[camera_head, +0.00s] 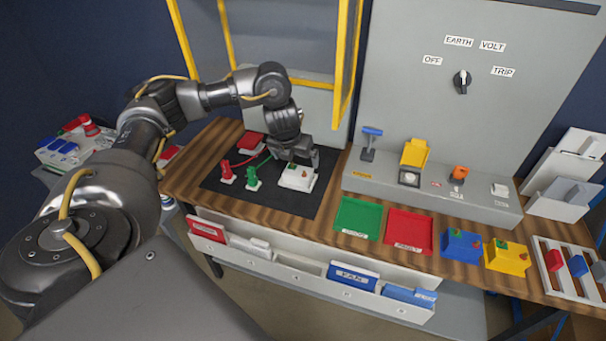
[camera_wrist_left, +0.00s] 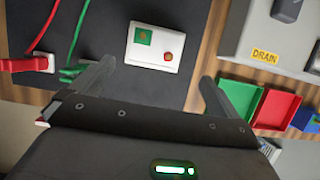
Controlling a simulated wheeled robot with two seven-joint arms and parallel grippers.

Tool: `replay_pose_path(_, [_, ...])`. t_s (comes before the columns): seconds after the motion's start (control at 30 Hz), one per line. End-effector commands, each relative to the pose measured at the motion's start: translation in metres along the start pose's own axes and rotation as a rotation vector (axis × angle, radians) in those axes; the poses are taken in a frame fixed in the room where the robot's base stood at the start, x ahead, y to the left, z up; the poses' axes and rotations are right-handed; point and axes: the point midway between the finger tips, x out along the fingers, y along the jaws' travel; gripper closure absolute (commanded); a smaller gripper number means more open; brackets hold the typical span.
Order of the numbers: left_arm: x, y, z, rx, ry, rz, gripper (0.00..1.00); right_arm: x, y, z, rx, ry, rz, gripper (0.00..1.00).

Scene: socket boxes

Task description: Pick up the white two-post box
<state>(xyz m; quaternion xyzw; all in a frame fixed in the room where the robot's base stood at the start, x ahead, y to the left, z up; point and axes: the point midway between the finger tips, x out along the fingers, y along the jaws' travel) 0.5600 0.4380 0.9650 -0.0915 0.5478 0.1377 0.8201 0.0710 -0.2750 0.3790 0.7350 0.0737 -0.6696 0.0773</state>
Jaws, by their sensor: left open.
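The white two-post box (camera_head: 297,178) sits on the black mat on the wooden bench. Its top carries a green square part and a red round part, clear in the left wrist view (camera_wrist_left: 145,54). My left gripper (camera_head: 295,158) is just above the box in the head view and hides part of its top. In the left wrist view my left gripper (camera_wrist_left: 156,73) is open, with its fingers apart and the box beyond them, towards the top of the picture. I see no contact between fingers and box. My right gripper is not in view.
Red (camera_head: 227,172) and green (camera_head: 252,178) plugs with cables lie left of the box on the black mat (camera_head: 290,203). A green tray (camera_head: 357,218) and red tray (camera_head: 408,231) lie to the right. A grey console (camera_head: 440,195) and yellow-framed cabinet stand behind.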

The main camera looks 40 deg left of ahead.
Motion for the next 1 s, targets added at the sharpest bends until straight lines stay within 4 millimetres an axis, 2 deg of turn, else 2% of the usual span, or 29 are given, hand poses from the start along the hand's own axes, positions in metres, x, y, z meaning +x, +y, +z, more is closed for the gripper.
replay_pose_path(0.03, [0.012,0.003,-0.004,-0.007,0.005,0.003,0.0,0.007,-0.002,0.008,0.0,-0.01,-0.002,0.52])
replay_pose_path(0.1, [0.025,0.005,-0.005,-0.01,0.005,0.005,0.0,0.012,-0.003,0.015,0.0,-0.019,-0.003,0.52])
replay_pose_path(0.2, [0.039,0.005,-0.005,-0.01,0.005,0.003,0.0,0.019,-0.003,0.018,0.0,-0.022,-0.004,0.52])
replay_pose_path(0.3, [0.048,0.005,-0.003,-0.009,0.003,0.004,0.0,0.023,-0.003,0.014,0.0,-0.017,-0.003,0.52])
replay_pose_path(0.53, [0.053,0.003,-0.002,-0.005,0.002,0.002,0.0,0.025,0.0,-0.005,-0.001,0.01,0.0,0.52])
replay_pose_path(0.67, [0.072,0.003,-0.003,-0.007,0.007,0.003,0.0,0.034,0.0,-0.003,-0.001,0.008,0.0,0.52])
replay_pose_path(0.9, [0.098,0.003,0.001,-0.004,0.004,0.003,0.0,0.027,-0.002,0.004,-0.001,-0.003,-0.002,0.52])
replay_pose_path(1.0, [0.102,0.003,0.001,-0.003,0.003,0.003,0.0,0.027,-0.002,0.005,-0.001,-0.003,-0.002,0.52])
